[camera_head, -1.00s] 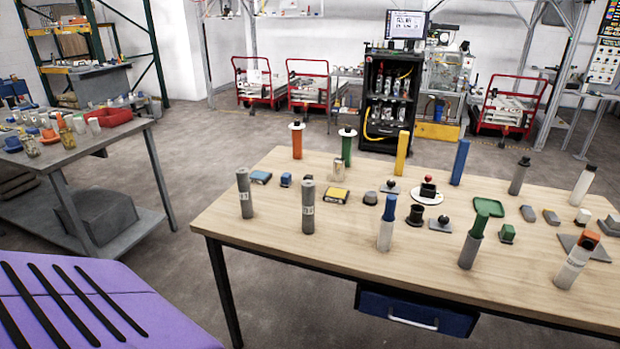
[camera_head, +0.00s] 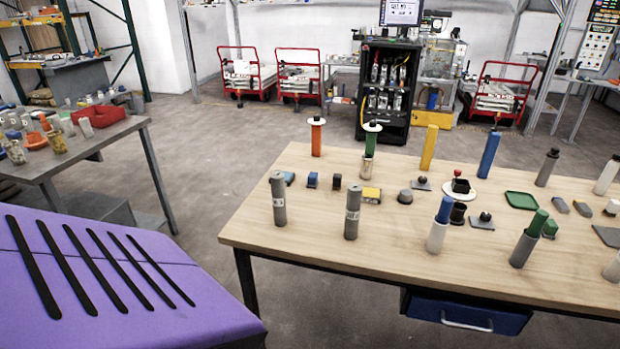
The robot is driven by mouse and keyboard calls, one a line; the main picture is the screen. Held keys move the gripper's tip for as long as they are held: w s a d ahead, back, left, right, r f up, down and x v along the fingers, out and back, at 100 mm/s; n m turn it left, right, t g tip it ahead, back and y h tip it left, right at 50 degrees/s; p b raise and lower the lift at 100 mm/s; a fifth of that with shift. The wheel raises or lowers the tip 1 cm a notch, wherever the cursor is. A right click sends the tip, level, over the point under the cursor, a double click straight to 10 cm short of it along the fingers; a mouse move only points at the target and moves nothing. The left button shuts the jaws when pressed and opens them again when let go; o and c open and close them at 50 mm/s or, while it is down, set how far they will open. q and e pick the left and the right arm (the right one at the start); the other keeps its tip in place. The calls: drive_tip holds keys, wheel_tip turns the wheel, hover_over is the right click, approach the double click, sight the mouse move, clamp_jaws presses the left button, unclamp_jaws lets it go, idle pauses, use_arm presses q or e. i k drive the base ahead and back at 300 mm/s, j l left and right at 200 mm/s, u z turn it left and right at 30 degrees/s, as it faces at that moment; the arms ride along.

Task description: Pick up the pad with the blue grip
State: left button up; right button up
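A small blue block (camera_head: 312,179) stands in the left part of the wooden table (camera_head: 300,228), behind the two grey cylinders. It may be the blue grip, but it is too small to tell whether a pad lies under it. A low flat blue piece (camera_head: 289,178) lies just left of it, partly behind a grey cylinder. Neither of my grippers is in view.
Two upright grey cylinders (camera_head: 278,199) (camera_head: 352,212) stand at the front left. An orange post (camera_head: 316,139), a yellow post (camera_head: 429,148) and a tall blue post (camera_head: 489,155) stand along the back. A purple surface (camera_head: 120,300) with black strips fills the lower left.

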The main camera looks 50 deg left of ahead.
sight(313, 181)
drive_tip(key=k+j, duration=0.1)
drive_tip(key=j, duration=0.25)
drive_tip(key=k+j, duration=0.1)
drive_tip(key=j, duration=0.25)
drive_tip(key=k+j+z, duration=0.1)
drive_tip(key=j, duration=0.3)
drive_tip(key=k+j, duration=0.15)
drive_tip(key=j, duration=0.2)
drive_tip(key=k+j, duration=0.1)
drive_tip(key=j, duration=0.25)
drive_tip(key=k+j+z, duration=0.1)
drive_tip(key=j, duration=0.25)
